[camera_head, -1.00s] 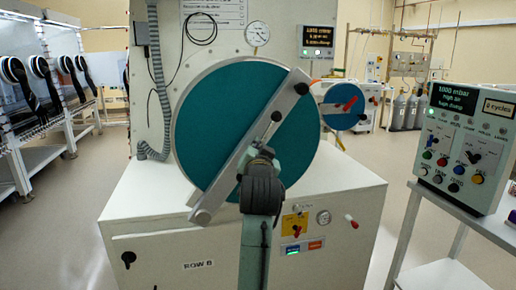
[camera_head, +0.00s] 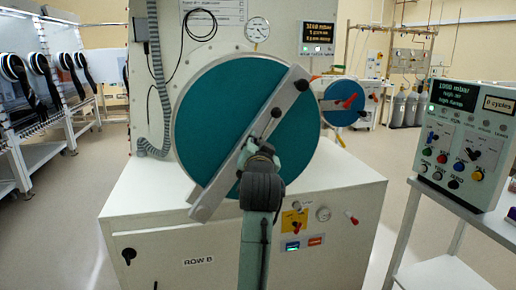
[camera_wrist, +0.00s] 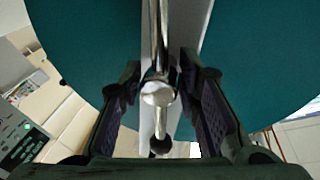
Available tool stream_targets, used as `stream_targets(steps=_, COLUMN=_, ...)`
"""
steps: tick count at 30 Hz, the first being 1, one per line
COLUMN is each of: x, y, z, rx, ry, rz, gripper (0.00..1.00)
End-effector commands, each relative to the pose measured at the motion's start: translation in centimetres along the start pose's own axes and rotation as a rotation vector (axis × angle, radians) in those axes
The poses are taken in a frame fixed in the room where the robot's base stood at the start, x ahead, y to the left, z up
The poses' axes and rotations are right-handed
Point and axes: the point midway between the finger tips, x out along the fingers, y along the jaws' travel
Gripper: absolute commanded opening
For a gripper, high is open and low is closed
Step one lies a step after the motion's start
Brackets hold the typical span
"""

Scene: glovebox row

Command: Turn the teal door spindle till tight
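The large round teal door (camera_head: 215,105) faces me, with a grey bar (camera_head: 222,178) lying diagonally across it. The spindle, with a black knob (camera_head: 275,113), is near the door's middle, partly hidden by my arm. My gripper (camera_head: 258,148) is in front of it. In the wrist view, my gripper (camera_wrist: 158,100) has its dark fingers apart, one on each side of a shiny metal rod with a rounded silver end (camera_wrist: 157,93). Gaps show between the fingers and the rod. A black ball (camera_wrist: 160,145) shows below it. How tight the spindle is cannot be seen.
A smaller blue door (camera_head: 341,103) with red handles is to the right. A control panel (camera_head: 465,137) stands on a stand at the right. A gauge (camera_head: 257,29) and a grey hose (camera_head: 157,90) are on the wall behind. Open floor lies on both sides.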

Motion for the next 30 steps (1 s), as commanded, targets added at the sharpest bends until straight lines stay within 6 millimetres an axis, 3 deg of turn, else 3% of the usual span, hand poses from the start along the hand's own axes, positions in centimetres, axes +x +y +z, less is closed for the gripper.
stream_targets(steps=5, x=-1.7, y=0.0, z=0.0, rx=0.0, ry=0.002, rz=-0.001, gripper=0.31)
stream_targets(steps=18, x=-10.3, y=0.0, z=0.0, rx=0.0, ry=0.002, rz=-0.001, gripper=0.31)
stream_targets(steps=24, x=-11.9, y=0.0, z=0.0, rx=0.0, ry=0.0, rz=0.0, gripper=0.31)
stream_targets(steps=30, x=-12.0, y=0.0, z=0.0, rx=0.0, ry=-0.001, rz=0.0, gripper=0.31)
